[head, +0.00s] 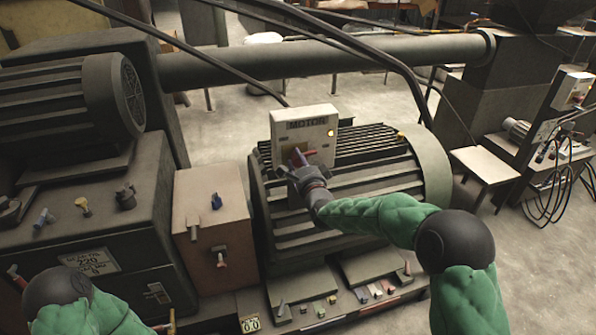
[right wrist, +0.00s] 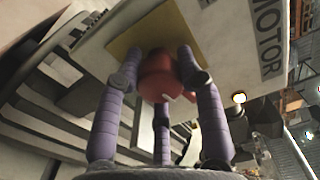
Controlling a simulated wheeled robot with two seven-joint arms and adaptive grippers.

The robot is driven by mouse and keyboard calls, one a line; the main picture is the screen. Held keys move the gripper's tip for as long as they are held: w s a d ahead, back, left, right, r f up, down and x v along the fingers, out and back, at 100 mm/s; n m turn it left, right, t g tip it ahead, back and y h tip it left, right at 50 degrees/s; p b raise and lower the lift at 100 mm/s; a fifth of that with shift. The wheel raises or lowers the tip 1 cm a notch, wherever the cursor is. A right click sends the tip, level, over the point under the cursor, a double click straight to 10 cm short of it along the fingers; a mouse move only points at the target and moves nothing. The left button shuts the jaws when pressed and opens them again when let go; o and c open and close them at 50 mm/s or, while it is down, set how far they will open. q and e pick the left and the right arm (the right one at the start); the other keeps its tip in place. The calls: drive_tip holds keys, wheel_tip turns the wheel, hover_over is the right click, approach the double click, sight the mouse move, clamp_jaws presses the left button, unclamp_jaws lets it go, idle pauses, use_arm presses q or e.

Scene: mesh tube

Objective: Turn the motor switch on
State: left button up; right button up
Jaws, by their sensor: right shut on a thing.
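The motor switch box (head: 305,115) is a pale box labelled MOTOR, mounted on the large dark ribbed motor (head: 390,145). A small lamp (head: 331,133) on its right side glows yellow. The red switch knob (right wrist: 156,78) sits on a yellow plate (right wrist: 128,50) on the box in the right wrist view. My right gripper (head: 302,168) is at the box front, its purple fingers around the red knob and shut on it. The fingers hide part of the knob. Of my left arm only the green sleeve and dark joint show at the lower left; its gripper is out of view.
A brownish box (head: 208,215) with small levers stands left of the motor. A dark cabinet (head: 90,225) with knobs is further left. A thick pipe (head: 330,57) and dark cables run behind the switch box. A small table (head: 484,165) stands on open floor at right.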

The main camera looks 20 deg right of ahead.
drive_tip(key=shift+w+d+r+m+b, duration=0.1)
drive_tip(key=shift+d+r+m+b, duration=0.1)
drive_tip(key=shift+m+b, duration=0.4)
drive_tip(key=shift+d+r+m+b, duration=0.2)
drive_tip(key=shift+m+b, duration=0.4)
drive_tip(key=o, duration=0.9)
drive_tip(key=shift+o, duration=1.3)
drive_tip(key=shift+d+f, duration=0.2)
drive_tip(key=shift+a, duration=0.1)
drive_tip(key=shift+a+f, duration=0.2)
drive_tip(key=shift+s, duration=0.2)
drive_tip(key=s, duration=1.1)
drive_tip(key=shift+s+d, duration=0.25)
drive_tip(key=shift+s, duration=0.1)
